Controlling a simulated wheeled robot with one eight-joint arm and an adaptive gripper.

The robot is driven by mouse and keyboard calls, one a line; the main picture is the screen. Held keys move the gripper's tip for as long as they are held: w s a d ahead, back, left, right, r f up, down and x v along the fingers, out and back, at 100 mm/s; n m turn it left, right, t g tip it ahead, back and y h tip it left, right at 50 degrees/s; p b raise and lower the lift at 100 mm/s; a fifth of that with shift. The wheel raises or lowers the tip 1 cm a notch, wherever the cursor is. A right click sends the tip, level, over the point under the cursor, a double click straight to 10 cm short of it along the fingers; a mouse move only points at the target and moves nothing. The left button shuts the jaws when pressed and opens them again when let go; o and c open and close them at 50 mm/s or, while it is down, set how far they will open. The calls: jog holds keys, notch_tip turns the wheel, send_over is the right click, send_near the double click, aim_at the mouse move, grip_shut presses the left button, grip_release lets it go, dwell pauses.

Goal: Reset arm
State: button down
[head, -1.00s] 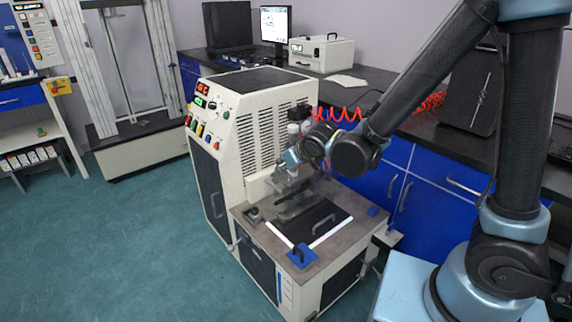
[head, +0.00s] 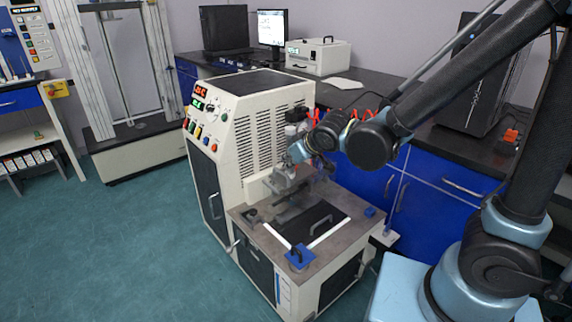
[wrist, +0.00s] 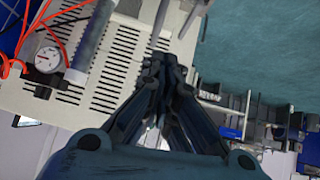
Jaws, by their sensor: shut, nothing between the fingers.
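My arm reaches in from the right in the head view, with its wrist beside the cream rheometer (head: 262,120), above the front work surface. In the wrist view my gripper (wrist: 164,64) is shut, its fingertips together and nothing between them. The rheometer's slotted side panel (wrist: 118,62) lies beyond the fingers in that view. In the head view the fingers are hard to tell from the clutter around the machine's press area.
The rheometer's front table (head: 250,218) carries a black plate with a handle (head: 319,224) and a blue block (head: 299,256). A red coiled hose and a pressure gauge (wrist: 47,60) are near my wrist. Blue cabinets (head: 434,197) stand behind. The green floor (head: 120,240) at left is clear.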

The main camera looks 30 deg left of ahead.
jog(key=shift+v, duration=1.35)
jog(key=w+d+m+h, duration=0.2)
jog(key=w+d, duration=0.3)
jog(key=d, duration=0.5)
jog(key=w+d+m+t+h, duration=0.15)
jog(key=w+d, duration=0.25)
jog(key=d, duration=0.5)
jog(key=w+d+m+h, duration=0.25)
jog(key=w+d, duration=0.25)
jog(key=d, duration=0.5)
jog(key=s+d+f+m+g, duration=0.1)
jog(key=s+d+m, duration=0.1)
jog(key=d, duration=0.5)
jog(key=s+d+f+m+g+h, duration=0.1)
jog(key=s+d+f+m, duration=0.1)
jog(key=s+d, duration=0.3)
jog(key=s+d+f+m+g+h, duration=0.1)
jog(key=s+d+m, duration=0.2)
jog(key=d, duration=0.8)
jog(key=shift+s+f+m+g, duration=0.3)
jog(key=shift+s+f+g, duration=0.1)
jog(key=shift+s, duration=0.35)
jog(key=shift+d, duration=0.15)
